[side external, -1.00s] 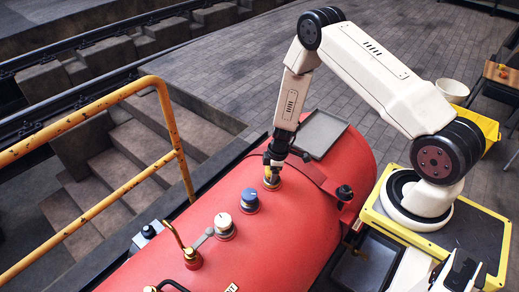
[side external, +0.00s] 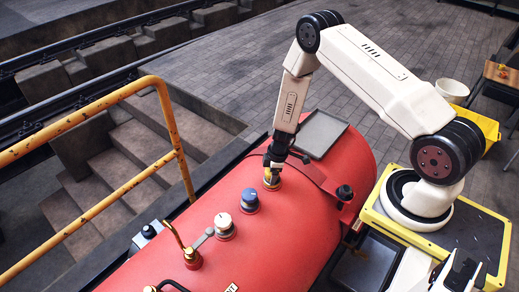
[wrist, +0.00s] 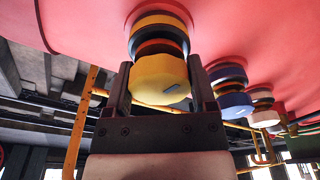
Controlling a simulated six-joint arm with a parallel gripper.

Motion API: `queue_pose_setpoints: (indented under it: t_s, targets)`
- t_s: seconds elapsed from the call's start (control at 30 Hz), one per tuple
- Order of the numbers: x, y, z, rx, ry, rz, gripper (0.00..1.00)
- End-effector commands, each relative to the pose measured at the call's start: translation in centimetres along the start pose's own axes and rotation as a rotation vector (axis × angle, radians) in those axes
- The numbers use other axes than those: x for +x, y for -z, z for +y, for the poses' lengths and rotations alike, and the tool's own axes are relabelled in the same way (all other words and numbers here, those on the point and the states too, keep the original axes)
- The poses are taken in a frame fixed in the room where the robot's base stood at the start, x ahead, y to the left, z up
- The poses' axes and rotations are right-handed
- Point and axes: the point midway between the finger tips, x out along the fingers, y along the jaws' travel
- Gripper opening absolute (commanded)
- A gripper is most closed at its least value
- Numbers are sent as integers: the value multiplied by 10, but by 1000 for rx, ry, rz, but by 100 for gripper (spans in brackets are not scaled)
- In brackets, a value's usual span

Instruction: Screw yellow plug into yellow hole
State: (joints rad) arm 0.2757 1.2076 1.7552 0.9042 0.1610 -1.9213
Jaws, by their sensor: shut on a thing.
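The yellow plug (wrist: 160,82) is between the two fingers of my gripper (wrist: 160,92) in the wrist view, with a small blue mark on its scalloped head. The gripper is shut on it. The plug is in line with the yellow hole's collar (wrist: 160,22) on the red boiler, with dark and orange bands between head and collar. How deep its thread sits is hidden. In the side view my gripper (side external: 272,166) points down at the yellow collar (side external: 272,182) on top of the boiler, and the fingers mostly cover the plug.
A blue plug (side external: 249,200) and a white plug (side external: 224,222) sit in a row beside it on the red boiler (side external: 305,215). A brass lever fitting (side external: 192,257) stands nearer the camera. A grey tray (side external: 320,134) lies behind the gripper. A yellow handrail (side external: 90,115) is at left.

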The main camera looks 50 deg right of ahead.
Motion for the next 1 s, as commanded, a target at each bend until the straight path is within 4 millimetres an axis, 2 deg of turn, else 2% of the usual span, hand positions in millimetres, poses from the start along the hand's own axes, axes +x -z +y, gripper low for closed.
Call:
queue_pose_setpoints:
  t_s: [0.6, 0.63, 0.7, 1.0]
  targets:
    - [2, 0, 0, 0, 0, 0, 4]
    - [2, 0, 0, 0, 0, 0, 82]
    - [2, 0, 0, 0, 0, 0, 100]
    - [2, 0, 0, 0, 0, 0, 100]
